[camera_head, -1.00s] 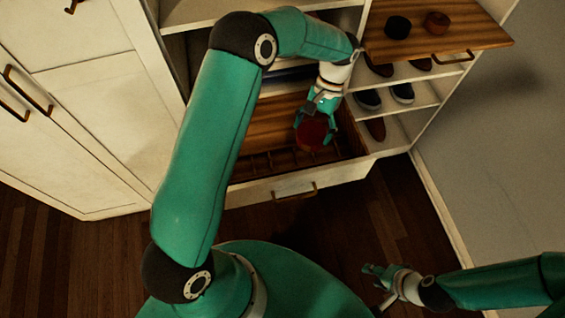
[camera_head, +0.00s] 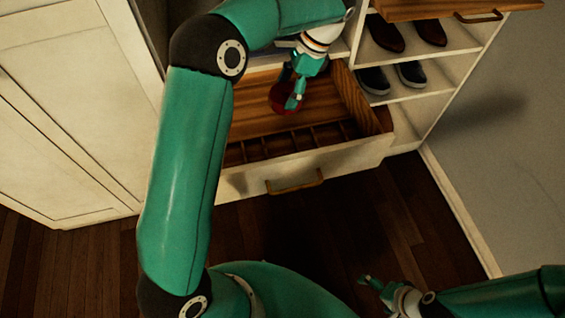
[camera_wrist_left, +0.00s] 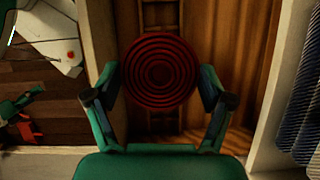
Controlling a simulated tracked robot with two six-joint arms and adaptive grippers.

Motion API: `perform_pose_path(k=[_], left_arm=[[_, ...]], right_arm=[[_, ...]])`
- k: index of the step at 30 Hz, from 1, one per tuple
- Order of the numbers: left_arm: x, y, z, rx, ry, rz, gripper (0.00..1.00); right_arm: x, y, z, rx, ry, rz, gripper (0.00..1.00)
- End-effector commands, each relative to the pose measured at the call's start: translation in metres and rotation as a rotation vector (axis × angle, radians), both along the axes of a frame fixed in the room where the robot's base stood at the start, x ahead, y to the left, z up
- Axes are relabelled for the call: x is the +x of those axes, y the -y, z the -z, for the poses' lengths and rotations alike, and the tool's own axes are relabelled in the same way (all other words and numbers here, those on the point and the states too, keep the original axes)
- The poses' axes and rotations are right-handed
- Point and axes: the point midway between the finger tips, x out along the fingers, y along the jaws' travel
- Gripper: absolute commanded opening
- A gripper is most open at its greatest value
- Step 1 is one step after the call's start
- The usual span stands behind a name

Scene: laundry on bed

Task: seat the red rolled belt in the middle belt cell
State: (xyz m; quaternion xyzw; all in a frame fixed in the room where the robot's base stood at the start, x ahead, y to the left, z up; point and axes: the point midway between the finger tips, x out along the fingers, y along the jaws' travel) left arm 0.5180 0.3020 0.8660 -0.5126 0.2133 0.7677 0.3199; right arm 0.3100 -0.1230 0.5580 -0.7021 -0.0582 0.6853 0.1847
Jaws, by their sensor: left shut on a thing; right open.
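The red rolled belt (camera_wrist_left: 159,69) is a dark red coil, seen end-on in the left wrist view. My left gripper (camera_wrist_left: 160,85) is shut on it, one finger on each side. In the head view the belt (camera_head: 283,99) hangs from my left gripper (camera_head: 294,92) over the open drawer (camera_head: 296,171). A row of small divided cells (camera_head: 290,142) runs along the drawer's front; no belt is visible in them. The belt hides part of the cells in the wrist view. My right gripper (camera_head: 372,290) is open and empty, low over the floor.
A pull-out wooden shelf (camera_head: 430,8) with a handle juts out at upper right. Shoes (camera_head: 386,34) stand on the shelves below it. White cabinet doors (camera_head: 70,110) fill the left. The dark floor (camera_head: 360,210) before the drawer is clear.

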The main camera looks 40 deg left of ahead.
Motion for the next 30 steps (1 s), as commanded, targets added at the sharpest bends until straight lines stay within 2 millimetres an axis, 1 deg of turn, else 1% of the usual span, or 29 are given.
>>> perform_pose_path(k=[1,3,8,11,14,21,24,27,30], left_arm=[[-0.001,-0.005,0.011,0.0,0.004,0.03,0.41],[-0.001,-0.009,0.01,0.0,0.002,0.067,0.41],[-0.003,-0.015,0.014,-0.001,-0.001,0.11,0.41],[-0.003,-0.016,0.028,-0.001,-0.004,0.115,0.41],[-0.003,-0.016,0.051,-0.002,-0.006,0.115,0.41],[-0.003,-0.016,0.115,-0.001,-0.006,0.114,0.41],[-0.004,-0.015,0.138,-0.002,-0.005,0.114,0.41],[-0.003,-0.016,0.154,-0.002,-0.004,0.112,0.41],[-0.003,-0.016,0.162,-0.001,-0.001,0.112,0.41]], right_arm=[[0.0,0.0,0.019,0.0,0.001,0.0,1.0],[0.0,0.0,0.027,0.0,0.001,0.0,1.0],[0.0,0.0,0.034,0.0,0.001,0.0,1.0],[0.0,0.0,0.037,0.0,0.001,0.0,1.0],[0.0,0.0,0.042,0.0,0.001,0.0,1.0],[0.0,0.0,0.052,0.0,0.001,0.0,1.0],[0.0,0.0,0.055,0.0,0.001,0.0,1.0],[0.0,0.0,0.056,0.0,0.001,0.0,1.0],[0.0,0.0,0.057,0.0,0.001,0.0,1.0]])
